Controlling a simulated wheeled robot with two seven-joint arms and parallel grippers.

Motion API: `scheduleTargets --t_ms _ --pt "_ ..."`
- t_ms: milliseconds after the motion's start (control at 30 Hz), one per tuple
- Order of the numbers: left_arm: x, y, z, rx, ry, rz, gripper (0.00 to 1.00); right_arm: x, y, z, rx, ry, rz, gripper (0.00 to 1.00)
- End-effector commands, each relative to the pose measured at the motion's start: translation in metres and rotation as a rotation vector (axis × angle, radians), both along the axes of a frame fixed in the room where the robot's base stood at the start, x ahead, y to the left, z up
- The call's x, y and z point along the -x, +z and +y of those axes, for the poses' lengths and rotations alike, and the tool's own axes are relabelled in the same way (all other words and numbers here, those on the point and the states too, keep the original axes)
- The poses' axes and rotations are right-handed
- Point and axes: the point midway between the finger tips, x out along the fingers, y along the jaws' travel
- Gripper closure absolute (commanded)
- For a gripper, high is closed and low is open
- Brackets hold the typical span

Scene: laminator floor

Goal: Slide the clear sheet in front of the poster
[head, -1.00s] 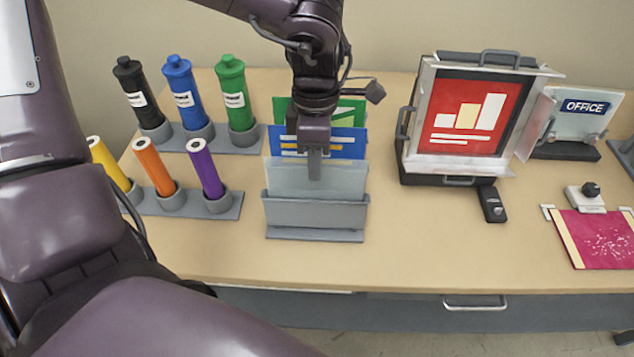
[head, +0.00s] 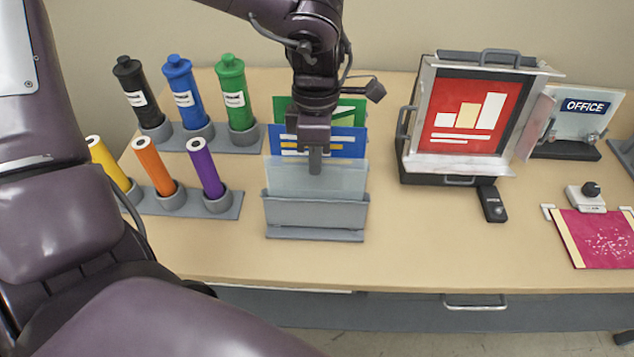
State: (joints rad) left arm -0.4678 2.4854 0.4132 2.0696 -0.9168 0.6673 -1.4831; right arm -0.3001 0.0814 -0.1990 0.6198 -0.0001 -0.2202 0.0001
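The clear sheet (head: 341,180) stands upright in the front slot of a grey rack (head: 316,212), with blue and green sheets behind it. My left gripper (head: 315,170) is at the top edge of the clear sheet, pointing down. Its fingers appear close together around the sheet's upper edge, but I cannot tell whether they grip it. The red poster (head: 466,112) with a bar chart sits in a tilted frame (head: 426,105) on the right, its hinged front swung open to the right. My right gripper is not in view.
Upright tubes in black, blue, green, yellow, orange and purple stand in holders (head: 234,207) at left. The front middle of the table (head: 420,240) is clear.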

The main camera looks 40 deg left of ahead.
Motion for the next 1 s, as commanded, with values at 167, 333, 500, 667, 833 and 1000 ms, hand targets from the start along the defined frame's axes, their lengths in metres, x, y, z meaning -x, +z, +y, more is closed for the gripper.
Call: scheduleTargets --t_ms 167,333,500,667,833,1000 --pt "0.0 0.0 0.0 0.0 0.0 0.0 1.0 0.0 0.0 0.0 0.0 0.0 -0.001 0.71" --pt "0.0 0.0 0.0 0.0 0.0 0.0 1.0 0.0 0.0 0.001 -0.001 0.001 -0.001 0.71" --pt "0.0 0.0 0.0 0.0 0.0 0.0 1.0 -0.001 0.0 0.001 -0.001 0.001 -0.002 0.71" --pt "-0.001 0.009 0.0 0.0 0.0 -0.001 1.0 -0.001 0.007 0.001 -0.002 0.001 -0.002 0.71" --pt "-0.002 0.024 0.001 0.0 0.001 -0.002 1.0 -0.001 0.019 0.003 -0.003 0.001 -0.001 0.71" --pt "-0.004 0.04 0.002 0.0 0.001 -0.001 1.0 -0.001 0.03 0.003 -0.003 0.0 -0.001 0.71"
